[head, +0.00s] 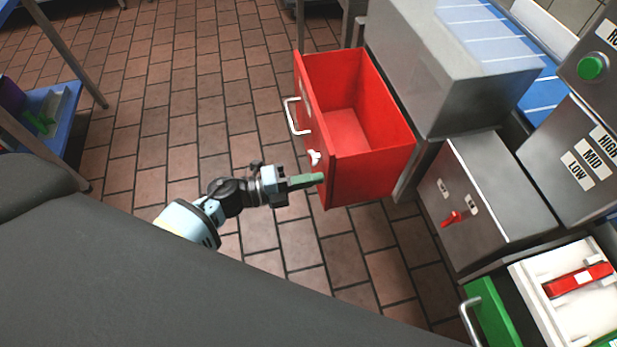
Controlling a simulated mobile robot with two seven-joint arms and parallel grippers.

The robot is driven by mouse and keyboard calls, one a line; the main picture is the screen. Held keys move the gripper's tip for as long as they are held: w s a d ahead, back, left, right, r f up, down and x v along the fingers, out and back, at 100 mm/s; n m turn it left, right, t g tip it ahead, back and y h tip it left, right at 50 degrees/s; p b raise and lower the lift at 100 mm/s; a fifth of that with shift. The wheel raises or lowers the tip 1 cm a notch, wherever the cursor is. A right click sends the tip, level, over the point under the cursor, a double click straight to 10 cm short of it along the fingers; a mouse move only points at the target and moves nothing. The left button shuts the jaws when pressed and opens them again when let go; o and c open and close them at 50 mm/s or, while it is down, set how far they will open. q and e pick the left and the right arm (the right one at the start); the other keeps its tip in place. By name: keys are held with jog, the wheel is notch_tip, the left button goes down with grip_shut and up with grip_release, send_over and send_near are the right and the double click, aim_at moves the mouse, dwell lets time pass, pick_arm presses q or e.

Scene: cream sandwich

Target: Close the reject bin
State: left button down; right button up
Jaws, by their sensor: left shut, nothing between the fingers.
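The red reject bin (345,172) is a drawer pulled out of the steel cabinet (415,75) on its right. It looks empty inside. Its front, on the left side, carries a white bar handle (291,116) and a small white knob-like part (314,158) below it. My left gripper (318,179) is shut and empty, with its green fingertips at the lower part of the bin's front, just below the small white part. I cannot tell whether the tips touch the front. My right gripper is not in view.
A steel box (487,200) with a red switch stands right of the bin. A green drawer (493,315) with a handle is at the lower right, near a white tray (535,290). A blue-shelved table (52,105) stands at the left. The tiled floor left of the bin is clear.

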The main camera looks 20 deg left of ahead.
aim_at(393, 162)
pick_arm(q)
jog(key=b+x, duration=0.4)
jog(key=x, duration=1.4)
jog(key=shift+w+d+f+b, duration=0.1)
jog(key=shift+w+d+b, duration=0.15)
jog(key=shift+b, duration=0.15)
jog(key=shift+w+d, duration=0.2)
jog(key=shift+d, duration=0.15)
jog(key=shift+r, duration=0.35)
